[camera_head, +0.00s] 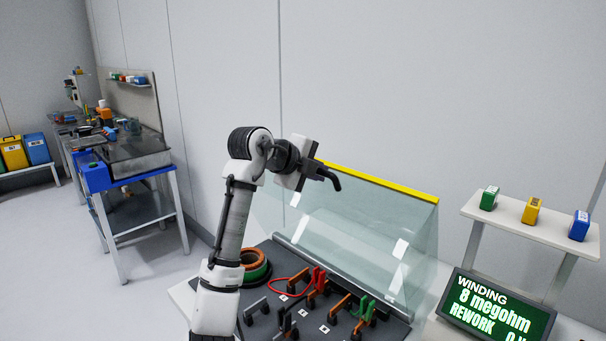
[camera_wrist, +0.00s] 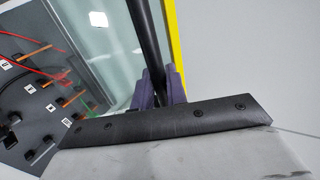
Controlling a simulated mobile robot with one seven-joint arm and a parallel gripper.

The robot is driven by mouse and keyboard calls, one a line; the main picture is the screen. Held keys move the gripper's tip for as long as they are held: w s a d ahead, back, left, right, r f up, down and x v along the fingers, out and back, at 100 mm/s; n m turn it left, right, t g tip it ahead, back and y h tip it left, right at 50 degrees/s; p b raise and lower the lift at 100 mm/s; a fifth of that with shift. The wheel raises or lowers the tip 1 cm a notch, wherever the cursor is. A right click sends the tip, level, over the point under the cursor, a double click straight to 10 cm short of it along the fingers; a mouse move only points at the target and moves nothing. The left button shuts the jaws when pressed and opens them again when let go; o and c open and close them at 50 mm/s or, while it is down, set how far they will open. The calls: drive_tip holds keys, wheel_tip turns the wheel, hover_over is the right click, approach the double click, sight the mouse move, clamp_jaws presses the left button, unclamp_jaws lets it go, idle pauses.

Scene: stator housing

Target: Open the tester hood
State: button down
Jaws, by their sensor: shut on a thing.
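The tester hood (camera_head: 350,225) is a clear, tinted panel with a yellow top edge (camera_head: 385,184). It stands raised and tilted behind the tester's dark deck, which is uncovered. My gripper (camera_head: 313,172) is at the hood's upper left, by the yellow edge. A curved black end of the handle (camera_head: 332,180) shows beyond my gripper in the head view. The handle's mounting is hidden.
The tester deck (camera_wrist: 35,100) holds clips, red leads and orange-topped posts. Green and orange rings (camera_head: 256,264) lie at its left. A display (camera_head: 495,308) reads WINDING, 8 megohm, REWORK. A shelf (camera_head: 520,230) with three coloured blocks stands right. A plain wall is behind the hood.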

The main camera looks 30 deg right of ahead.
sight(334, 169)
drive_tip(key=shift+w+d+r+y+p, duration=0.1)
drive_tip(key=shift+w+d+y+p, duration=0.1)
drive_tip(key=shift+d, duration=0.3)
drive_tip(key=shift+w+d+r+y+p, duration=0.1)
drive_tip(key=shift+w+d+r+p, duration=0.05)
drive_tip(key=shift+d, duration=0.3)
drive_tip(key=shift+w+d+r+y+p, duration=0.1)
drive_tip(key=shift+w+d+p, duration=0.1)
drive_tip(key=shift+d, duration=0.3)
drive_tip(key=c, duration=1.6)
unclamp_jaws()
drive_tip(key=shift+c, duration=0.2)
drive_tip(key=shift+a, duration=0.15)
drive_tip(key=b+v, duration=0.4)
drive_tip(key=v, duration=0.9)
drive_tip(key=shift+a+r+b, duration=0.25)
drive_tip(key=shift+r+b, duration=0.05)
